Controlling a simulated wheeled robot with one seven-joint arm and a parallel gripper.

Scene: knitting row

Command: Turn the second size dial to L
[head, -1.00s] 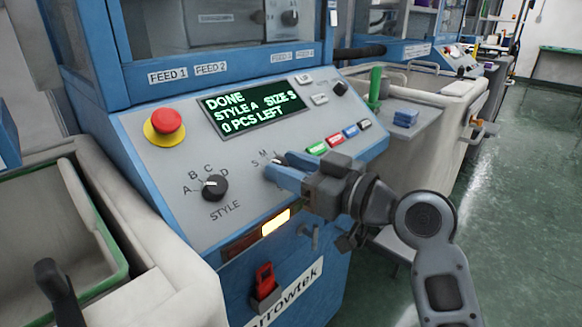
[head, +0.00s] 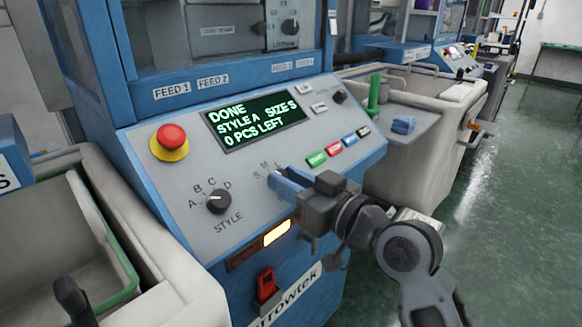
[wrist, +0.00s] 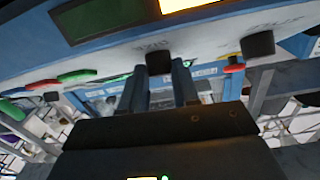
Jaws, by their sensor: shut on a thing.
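The size dial, marked S, M and L, is on the sloping grey panel of the near blue machine. In the head view my fingers cover it; in the wrist view it is a dark knob (wrist: 158,62) below the SIZE label. My gripper (head: 277,177) reaches the dial from the lower right, and its two blue fingers (wrist: 160,75) are shut on it. The dial's pointer is hidden. The green-lettered display (head: 254,121) reads DONE, STYLE A, SIZE S, 0 PCS LEFT. The style dial (head: 217,201) is to the left.
A red emergency stop on a yellow base (head: 170,142) is at the panel's upper left. Several coloured buttons (head: 335,149) lie right of my gripper. A lit amber lamp (head: 277,233) and a red switch (head: 266,284) are below. Another blue machine (head: 400,50) stands behind.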

